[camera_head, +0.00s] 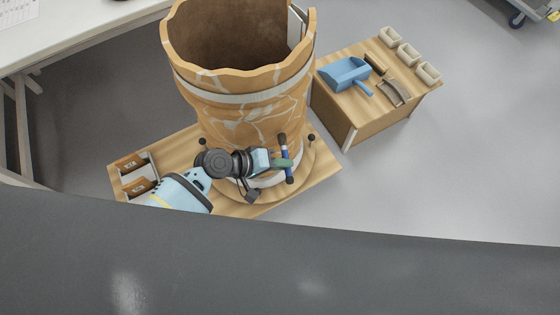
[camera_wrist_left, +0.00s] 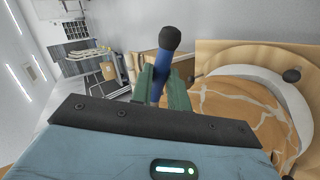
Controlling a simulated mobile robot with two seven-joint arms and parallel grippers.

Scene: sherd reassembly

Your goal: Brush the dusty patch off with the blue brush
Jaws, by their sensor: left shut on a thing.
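My left gripper (camera_head: 281,163) is shut on the blue brush (camera_head: 288,165), a blue handle with dark ends. It holds the brush close in front of the lower part of the large orange-brown vessel (camera_head: 243,120). In the left wrist view the green fingers of my left gripper (camera_wrist_left: 163,88) close around the blue shaft of the brush (camera_wrist_left: 165,59), and its dark rounded end points up. I cannot tell whether the brush touches the vessel. I cannot make out a distinct dusty patch; pale veins cross the vessel wall. My right gripper is not in view.
The vessel stands on a round wooden turntable with dark knobs (camera_head: 311,137). Open floor lies right.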

